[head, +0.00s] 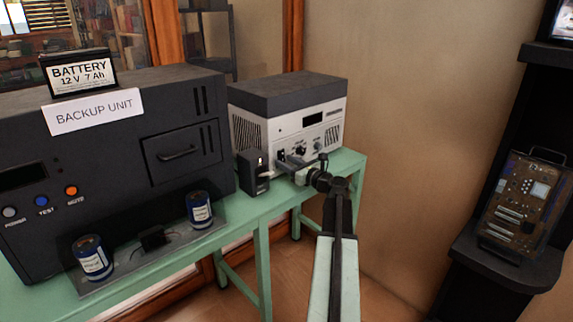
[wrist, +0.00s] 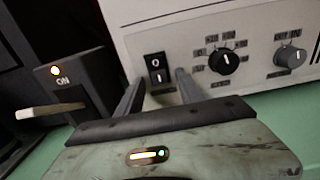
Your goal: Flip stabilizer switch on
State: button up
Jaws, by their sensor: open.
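A white box with a dark grey top (head: 297,110), which looks like the stabilizer, stands on the green table. In the wrist view its front panel (wrist: 190,30) carries a black rocker switch (wrist: 157,68) marked O above and I below. My gripper (head: 287,163) is at the lower left of this panel. In the wrist view my gripper (wrist: 159,76) is open and empty, with one finger on each side of the rocker, low in front of the panel. I cannot tell whether the fingers touch it. The rocker's tilt is hard to read.
A small dark box (head: 253,174) marked ON, with a lit orange lamp and a pale lever (wrist: 42,112), stands just left of my gripper. Two knobs (wrist: 222,62) sit right of the rocker. The large dark backup unit (head: 110,140) stands farther left.

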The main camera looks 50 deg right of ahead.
grip_shut()
jog(key=shift+f+b, duration=0.4)
jog(key=shift+b, duration=0.35)
jog(key=shift+t+b, duration=0.6)
jog(key=shift+b, duration=0.2)
jog(key=shift+r, duration=0.25)
grip_release()
jog(key=s, duration=0.5)
jog(key=s+f, duration=0.1)
jog(key=s, duration=0.1)
jog(key=shift+s+a+b, duration=0.3)
jog(key=shift+a+b, duration=0.05)
